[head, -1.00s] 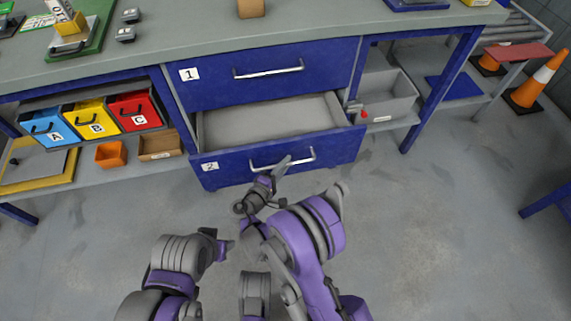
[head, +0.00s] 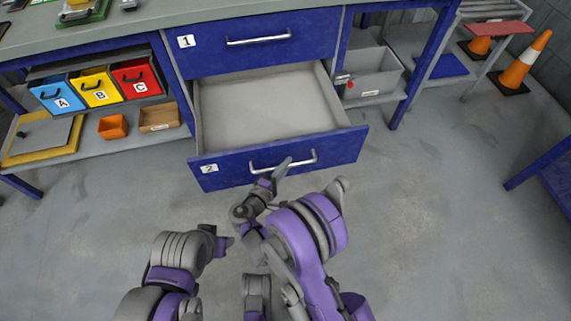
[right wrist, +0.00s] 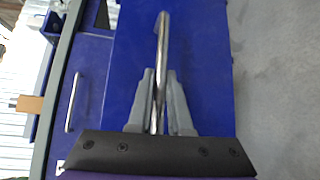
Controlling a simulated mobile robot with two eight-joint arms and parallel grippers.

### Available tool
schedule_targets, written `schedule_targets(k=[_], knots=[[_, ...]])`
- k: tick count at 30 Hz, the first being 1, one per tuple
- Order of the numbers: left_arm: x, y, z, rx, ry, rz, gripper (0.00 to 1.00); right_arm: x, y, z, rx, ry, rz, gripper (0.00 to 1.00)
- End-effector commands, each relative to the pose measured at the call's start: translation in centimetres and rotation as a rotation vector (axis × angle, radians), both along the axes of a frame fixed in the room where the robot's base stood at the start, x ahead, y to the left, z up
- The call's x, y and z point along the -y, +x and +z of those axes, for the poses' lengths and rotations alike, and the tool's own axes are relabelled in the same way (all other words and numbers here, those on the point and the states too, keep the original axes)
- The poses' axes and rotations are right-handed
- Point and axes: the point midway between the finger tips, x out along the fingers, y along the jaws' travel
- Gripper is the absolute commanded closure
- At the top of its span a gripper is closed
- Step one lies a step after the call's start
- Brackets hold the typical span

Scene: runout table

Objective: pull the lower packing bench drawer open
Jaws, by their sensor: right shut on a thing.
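The lower drawer (head: 230,174) is blue, marked 2, and stands well out from the bench with its grey, empty inside (head: 265,108) showing. My right gripper (head: 277,173) is at its silver bar handle (head: 300,162). In the right wrist view the two grey fingers (right wrist: 160,105) are shut around the handle (right wrist: 162,50), one on each side. The upper drawer (head: 215,53), marked 1, is closed above it. My left arm shows at the lower left in the head view, with its end (head: 222,243) apart from the drawer; its fingers are too unclear to read.
Blue, yellow and red bins (head: 97,87) sit on the shelf left of the drawers, above an orange tray (head: 113,127) and a brown box (head: 159,117). A grey bin (head: 378,75) is at the right. Orange cones (head: 524,64) stand farther right. The floor before the drawer is clear.

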Motion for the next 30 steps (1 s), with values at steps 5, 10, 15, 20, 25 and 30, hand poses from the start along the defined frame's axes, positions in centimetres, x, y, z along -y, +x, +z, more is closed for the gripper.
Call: schedule_targets(k=[5,10,15,20,25,30], knots=[[0.00,0.01,0.02,0.000,0.000,0.000,0.50,-0.10,-0.02,0.06,0.001,-0.001,0.002,1.00],[0.00,0.01,0.01,0.000,0.000,0.000,0.50,-0.10,-0.01,0.06,0.001,-0.001,0.002,0.70],[0.00,0.01,0.01,0.000,0.000,0.000,0.50,-0.06,0.00,0.04,0.000,-0.001,0.002,0.53],[0.00,0.01,0.00,0.000,0.000,0.000,0.50,-0.03,0.01,0.03,0.000,-0.001,0.001,0.53],[0.00,0.01,0.01,0.000,0.000,0.000,0.50,0.00,0.03,0.04,0.000,-0.001,0.001,0.53],[0.00,-0.01,0.04,0.000,0.000,0.000,0.50,0.09,0.15,0.15,0.000,-0.001,0.000,0.53]])
